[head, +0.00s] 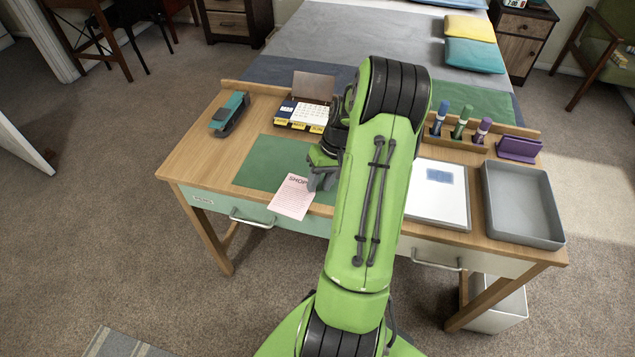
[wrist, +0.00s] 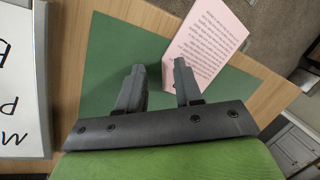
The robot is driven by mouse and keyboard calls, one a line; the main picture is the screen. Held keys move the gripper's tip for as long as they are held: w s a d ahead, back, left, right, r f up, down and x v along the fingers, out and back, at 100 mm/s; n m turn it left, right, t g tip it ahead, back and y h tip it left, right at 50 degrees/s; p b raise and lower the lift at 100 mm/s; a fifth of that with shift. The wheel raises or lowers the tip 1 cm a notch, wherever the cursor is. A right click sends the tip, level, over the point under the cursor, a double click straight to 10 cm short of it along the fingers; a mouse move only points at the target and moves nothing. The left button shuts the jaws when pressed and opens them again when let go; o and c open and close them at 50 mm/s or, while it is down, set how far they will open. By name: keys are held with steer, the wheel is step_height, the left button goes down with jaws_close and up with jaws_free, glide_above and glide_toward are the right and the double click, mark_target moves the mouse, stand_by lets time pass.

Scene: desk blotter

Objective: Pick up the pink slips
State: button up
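A pink slip (head: 293,197) with printed text and the heading "SHOP" lies partly on the green blotter (head: 262,165) and sticks out past the desk's front edge. It also shows in the wrist view (wrist: 206,42), upper right of the fingers. I see one slip; I cannot tell if more lie under it. My gripper (head: 322,182) is over the blotter by the slip's right side. In the wrist view my gripper (wrist: 157,70) is open, its fingers apart with mostly green blotter between them. The right finger overlaps the slip's near corner in the picture.
A flip calendar (head: 304,113) and a teal stapler (head: 230,113) stand at the back left. A whiteboard (head: 437,193), grey tray (head: 522,205), marker rack (head: 484,132) and purple holder (head: 518,149) are right of my arm. My arm hides the desk's middle.

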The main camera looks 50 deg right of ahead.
steer(key=p+v, duration=0.5)
steer(key=v, duration=1)
steer(key=shift+w+a, duration=0.15)
steer(key=shift+a, duration=0.15)
steer(key=shift+r, duration=0.1)
steer(key=shift+c, duration=0.2)
